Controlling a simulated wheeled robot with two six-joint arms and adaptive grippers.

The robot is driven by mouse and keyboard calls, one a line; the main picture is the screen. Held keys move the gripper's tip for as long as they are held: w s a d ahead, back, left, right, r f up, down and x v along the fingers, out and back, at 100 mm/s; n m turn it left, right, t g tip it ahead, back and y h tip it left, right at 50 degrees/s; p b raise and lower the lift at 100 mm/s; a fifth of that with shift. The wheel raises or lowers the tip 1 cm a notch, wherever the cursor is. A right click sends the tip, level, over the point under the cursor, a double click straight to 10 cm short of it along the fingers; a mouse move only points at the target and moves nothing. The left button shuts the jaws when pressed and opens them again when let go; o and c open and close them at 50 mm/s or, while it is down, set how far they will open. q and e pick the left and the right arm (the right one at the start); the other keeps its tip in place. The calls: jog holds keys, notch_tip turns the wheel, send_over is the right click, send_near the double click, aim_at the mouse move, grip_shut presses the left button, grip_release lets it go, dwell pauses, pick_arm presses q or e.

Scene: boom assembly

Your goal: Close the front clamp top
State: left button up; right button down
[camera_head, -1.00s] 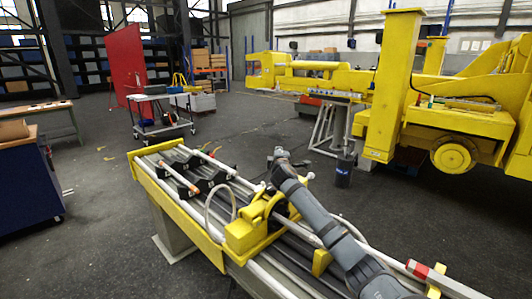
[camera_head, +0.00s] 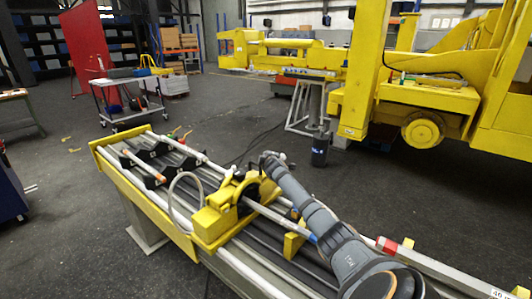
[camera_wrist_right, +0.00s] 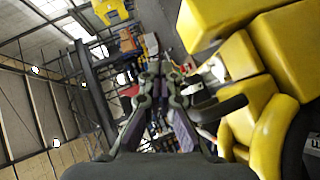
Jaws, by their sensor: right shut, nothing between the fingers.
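The yellow front clamp (camera_head: 212,226) sits across the boom rails in the middle of the head view, with a curved yellow part (camera_head: 240,187) standing on it. A grey rod runs through or beside the clamp; I cannot tell which. My right gripper (camera_head: 270,160) is just above and behind the clamp's upper part, apart or touching, I cannot tell. In the right wrist view my fingers (camera_wrist_right: 163,85) are shut and empty. Yellow clamp parts (camera_wrist_right: 268,130) fill the right side there, close beside the fingers. Whether the top is fully down is unclear. My left gripper is out of view.
The boom's yellow end plate (camera_head: 130,190) and long rails lie to the left. A hose loop (camera_head: 178,200) stands beside the clamp. A black bin (camera_head: 320,150) and a yellow machine (camera_head: 425,95) stand behind. The floor behind the boom is mostly clear.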

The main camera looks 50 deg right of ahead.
jog(key=shift+f, duration=0.35)
jog(key=s+r+p, duration=0.1)
jog(key=s+r, duration=0.6)
jog(key=r, duration=0.4)
jog(key=shift+d, duration=0.25)
jog(key=shift+r, duration=0.1)
